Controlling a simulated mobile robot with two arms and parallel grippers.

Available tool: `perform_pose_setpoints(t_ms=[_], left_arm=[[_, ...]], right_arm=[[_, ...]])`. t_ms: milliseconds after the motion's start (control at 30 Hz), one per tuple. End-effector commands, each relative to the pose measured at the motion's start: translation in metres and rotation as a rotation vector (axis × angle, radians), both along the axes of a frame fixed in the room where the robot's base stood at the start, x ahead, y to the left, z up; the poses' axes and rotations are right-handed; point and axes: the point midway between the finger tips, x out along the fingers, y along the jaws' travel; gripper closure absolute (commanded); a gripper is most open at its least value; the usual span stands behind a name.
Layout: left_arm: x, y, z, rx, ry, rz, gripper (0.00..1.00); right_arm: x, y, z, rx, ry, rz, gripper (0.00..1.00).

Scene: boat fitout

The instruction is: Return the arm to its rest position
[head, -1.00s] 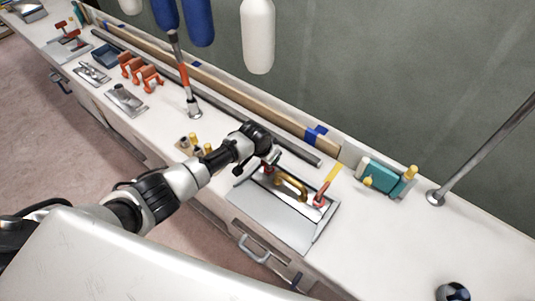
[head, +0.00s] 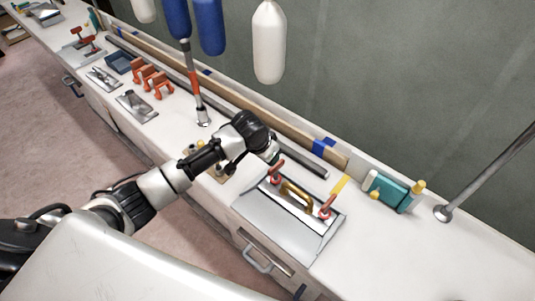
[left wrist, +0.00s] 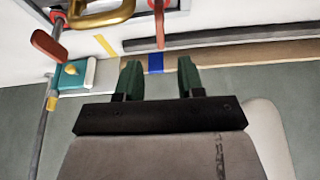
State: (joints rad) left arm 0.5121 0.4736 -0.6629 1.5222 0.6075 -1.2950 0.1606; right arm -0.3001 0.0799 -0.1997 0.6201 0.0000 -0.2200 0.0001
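My left arm comes in from the left of the head view and reaches over the worktop. Its gripper (head: 274,156) is small and partly hidden there, near the back left of a grey metal fixture (head: 277,230). In the left wrist view the two green fingers of the gripper (left wrist: 159,70) stand apart with nothing between them. A brass handle (head: 296,194) sits on the fixture between two red-handled clamps (head: 326,207); the handle also shows in the left wrist view (left wrist: 103,16), apart from the fingers. My right gripper is not in view.
A teal block with yellow knobs (head: 393,191) lies to the right on the white worktop (head: 410,262). Orange clamps (head: 152,79) and metal plates (head: 136,106) lie to the left. An orange-and-grey post (head: 195,88) stands behind the arm. Blue and white fenders (head: 269,42) hang above.

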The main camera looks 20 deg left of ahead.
Motion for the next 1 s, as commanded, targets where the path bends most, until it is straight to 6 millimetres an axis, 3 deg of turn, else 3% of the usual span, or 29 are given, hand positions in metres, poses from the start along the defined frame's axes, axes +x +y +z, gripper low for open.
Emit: perform_pose_setpoints(t_ms=[333, 467, 567, 700, 800, 1000], left_arm=[[0.0, -0.001, -0.001, -0.001, 0.0, -0.001, 0.62], [-0.017, -0.013, -0.008, -0.014, 0.007, -0.021, 0.62], [-0.051, -0.031, -0.017, -0.035, 0.014, -0.048, 0.62], [-0.117, -0.05, -0.021, -0.068, 0.016, -0.054, 0.62], [-0.161, -0.048, -0.016, -0.074, 0.015, -0.02, 0.62], [-0.219, -0.029, -0.003, -0.05, 0.021, 0.067, 0.62]], right_arm=[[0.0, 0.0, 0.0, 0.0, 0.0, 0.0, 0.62], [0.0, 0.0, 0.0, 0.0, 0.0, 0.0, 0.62], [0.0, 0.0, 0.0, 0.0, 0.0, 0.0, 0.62], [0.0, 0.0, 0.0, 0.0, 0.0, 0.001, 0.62], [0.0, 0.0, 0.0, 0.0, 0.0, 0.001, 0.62], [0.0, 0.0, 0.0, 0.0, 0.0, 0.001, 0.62]])
